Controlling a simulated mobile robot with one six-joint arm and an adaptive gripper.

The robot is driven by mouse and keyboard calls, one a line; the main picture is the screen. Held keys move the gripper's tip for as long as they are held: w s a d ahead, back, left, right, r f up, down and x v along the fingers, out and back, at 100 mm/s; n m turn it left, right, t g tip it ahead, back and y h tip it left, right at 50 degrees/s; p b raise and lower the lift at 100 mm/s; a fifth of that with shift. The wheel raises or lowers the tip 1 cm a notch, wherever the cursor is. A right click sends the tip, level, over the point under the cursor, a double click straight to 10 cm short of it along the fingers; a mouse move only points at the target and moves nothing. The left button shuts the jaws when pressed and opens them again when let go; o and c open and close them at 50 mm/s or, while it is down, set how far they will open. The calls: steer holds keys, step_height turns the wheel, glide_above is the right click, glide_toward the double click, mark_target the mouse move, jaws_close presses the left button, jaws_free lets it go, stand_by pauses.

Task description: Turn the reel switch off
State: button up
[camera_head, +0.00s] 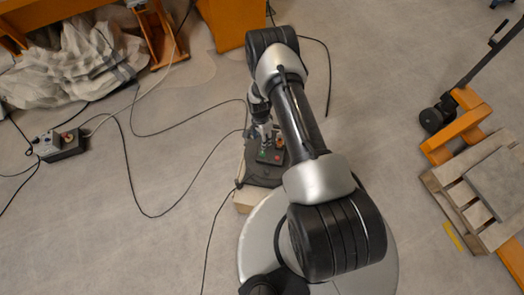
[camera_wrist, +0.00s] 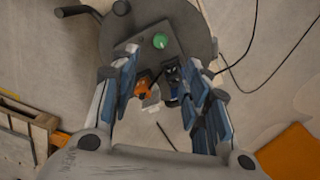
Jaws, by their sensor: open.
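The dark reel (camera_head: 262,178) stands on the floor at mid picture in the head view, partly hidden by my arm. Its round dark body (camera_wrist: 190,28) fills the top of the wrist view. A round green switch (camera_wrist: 160,41) is on its dark panel; it shows as a small green spot in the head view (camera_head: 262,156). An orange part and a dark blue part sit below the green switch, between my fingers. My gripper (camera_wrist: 158,72) is open and points at the panel, its fingers on either side. I cannot tell whether a finger touches the reel.
A control box (camera_head: 60,146) with a red button lies at left, beside a crumpled sheet (camera_head: 75,62). Black cables (camera_head: 160,213) run across the floor. A wooden pallet (camera_head: 470,185) and orange jack (camera_head: 455,130) stand at right.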

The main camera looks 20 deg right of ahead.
mark_target(262, 153)
steer(key=f+b, duration=0.2)
steer(key=f, duration=0.4)
steer(key=f+b, duration=0.2)
steer(key=f, duration=0.5)
steer(key=shift+s+d+f, duration=0.1)
steer(key=shift+s+f, duration=0.1)
steer(key=shift+f, duration=0.05)
steer(key=shift+c, duration=0.2)
jaws_close()
steer(key=shift+n, duration=0.3)
steer(key=shift+f+n+b, duration=0.1)
steer(key=shift+n+b, duration=0.8)
steer(key=n+b, duration=0.2)
steer(key=n, duration=0.1)
steer(key=shift+n, duration=0.3)
steer(key=n+b, duration=0.1)
steer(key=n, duration=0.4)
steer(key=shift+n+h+b, duration=0.3)
steer(key=shift+n+b, duration=0.05)
steer(key=shift+n, duration=0.05)
